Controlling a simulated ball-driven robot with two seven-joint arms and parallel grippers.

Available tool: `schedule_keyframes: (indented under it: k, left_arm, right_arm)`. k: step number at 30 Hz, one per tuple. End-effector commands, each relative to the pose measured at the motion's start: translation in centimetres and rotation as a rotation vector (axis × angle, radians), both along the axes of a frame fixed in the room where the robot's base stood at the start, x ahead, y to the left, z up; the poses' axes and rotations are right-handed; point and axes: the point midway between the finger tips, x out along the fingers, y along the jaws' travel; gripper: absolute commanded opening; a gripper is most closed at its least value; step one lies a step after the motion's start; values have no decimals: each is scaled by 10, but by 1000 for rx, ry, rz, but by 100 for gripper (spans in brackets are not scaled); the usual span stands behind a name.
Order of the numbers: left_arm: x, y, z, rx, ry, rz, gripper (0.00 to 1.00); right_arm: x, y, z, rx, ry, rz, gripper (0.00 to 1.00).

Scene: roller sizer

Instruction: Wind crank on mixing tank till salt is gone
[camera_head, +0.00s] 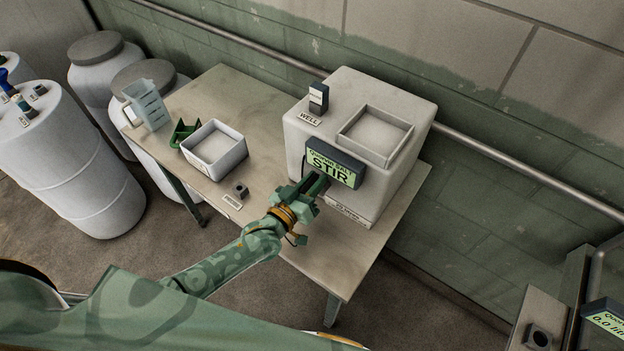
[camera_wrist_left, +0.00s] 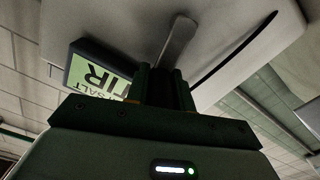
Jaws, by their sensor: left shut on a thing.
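The mixing tank is a pale grey box (camera_head: 415,100) on the table, with a square open basin (camera_head: 378,134) on top that looks pale inside. Its screen (camera_head: 335,165) reads STIR, with a smaller line above. My left gripper (camera_head: 318,184) is at the tank's front, just below and left of the screen. In the left wrist view, its fingers (camera_wrist_left: 163,88) are shut around the lower end of a grey bar, the crank (camera_wrist_left: 179,40), against the tank's face. The head view hides most of the crank behind the gripper. My right gripper is not in view.
On the table (camera_head: 225,85) are a white open bin (camera_head: 231,158), a green scoop (camera_head: 184,133), a clear jug (camera_head: 147,104) and a small dark block (camera_head: 241,190). White drums (camera_head: 80,150) stand at left. Another screen (camera_head: 605,320) is at lower right.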

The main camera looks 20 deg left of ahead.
Motion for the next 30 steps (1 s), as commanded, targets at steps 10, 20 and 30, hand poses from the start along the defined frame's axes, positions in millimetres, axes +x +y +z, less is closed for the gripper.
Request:
schedule_keyframes:
  k: [10,20,30]
  left_arm:
    - [-3,-2,-4,4,8,-4,1]
    - [-1,-1,-2,3,5,-2,45]
    - [-41,13,-2,4,7,-2,45]
  right_arm:
    - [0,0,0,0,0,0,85]
    - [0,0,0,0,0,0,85]
    - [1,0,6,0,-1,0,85]
